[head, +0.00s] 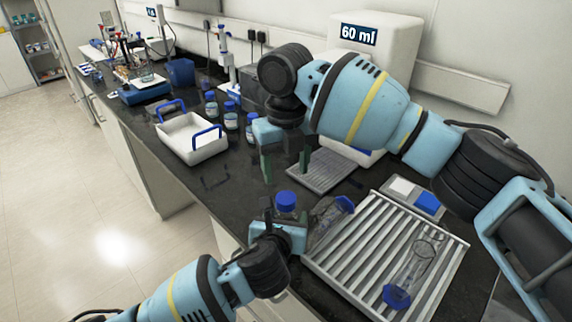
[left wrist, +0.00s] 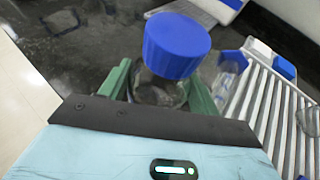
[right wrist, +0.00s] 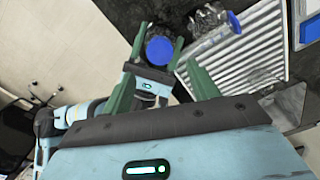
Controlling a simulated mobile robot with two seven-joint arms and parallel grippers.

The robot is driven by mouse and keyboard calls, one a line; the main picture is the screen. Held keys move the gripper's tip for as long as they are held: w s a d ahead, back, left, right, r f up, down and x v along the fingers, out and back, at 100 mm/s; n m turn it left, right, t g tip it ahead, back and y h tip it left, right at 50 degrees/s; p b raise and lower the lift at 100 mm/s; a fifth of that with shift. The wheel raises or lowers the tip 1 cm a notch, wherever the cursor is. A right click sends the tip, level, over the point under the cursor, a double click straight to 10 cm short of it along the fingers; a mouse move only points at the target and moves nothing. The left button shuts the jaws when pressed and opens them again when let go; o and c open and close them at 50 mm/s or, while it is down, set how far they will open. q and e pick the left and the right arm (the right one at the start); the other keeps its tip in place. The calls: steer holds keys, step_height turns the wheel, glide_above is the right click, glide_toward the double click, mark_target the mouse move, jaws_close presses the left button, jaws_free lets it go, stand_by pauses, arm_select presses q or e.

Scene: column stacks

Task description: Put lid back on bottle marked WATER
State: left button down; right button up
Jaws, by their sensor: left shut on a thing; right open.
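A clear bottle with a blue lid (head: 286,201) stands upright between the fingers of my left gripper (head: 280,230), which is shut on it. The blue lid (left wrist: 177,45) sits at the bottle's top in the left wrist view, and the clear glass (left wrist: 158,90) shows below it between the green fingers. No label can be read on it. My right gripper (head: 285,163) is open and empty, above and behind the bottle. In the right wrist view the blue lid (right wrist: 160,50) lies beyond the open fingers (right wrist: 160,90).
A white tray with blue handles (head: 192,138) and several blue-capped bottles (head: 231,120) stand farther back. A white "60 ml" dispenser (head: 372,60) stands behind my right arm.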

mark_target(286, 197)
steer(key=shift+f, duration=4)
steer(key=c, duration=1)
steer(key=m, duration=1.3)
steer(key=shift+m, duration=0.4)
steer(key=m, duration=0.3)
